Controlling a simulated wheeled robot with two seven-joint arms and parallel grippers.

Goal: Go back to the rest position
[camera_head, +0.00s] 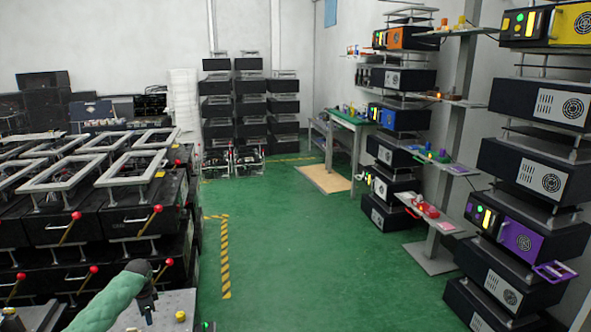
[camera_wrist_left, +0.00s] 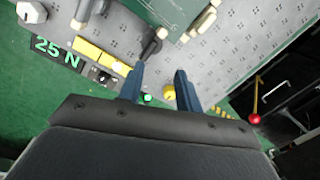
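My left arm, in a green sleeve, comes in at the bottom left of the head view. Its dark gripper (camera_head: 147,303) hangs over a grey fixture plate (camera_head: 187,302) with a yellow knob (camera_head: 180,316). In the left wrist view my left gripper (camera_wrist_left: 158,78) has its two blue-grey fingers apart with nothing held between them. Beyond them lie the grey perforated plate (camera_wrist_left: 215,65), a dark lever (camera_wrist_left: 154,44), the yellow knob (camera_wrist_left: 169,94), a green light (camera_wrist_left: 147,99) and a "25 N" label (camera_wrist_left: 55,52). My right gripper is not in view.
Black boxes with red-knobbed levers (camera_head: 157,209) stand at the left, close to my left arm. One red-knobbed lever (camera_wrist_left: 256,103) shows at the right of the wrist view. Shelves with machines (camera_head: 530,178) line the right. The green floor (camera_head: 290,245) between is clear.

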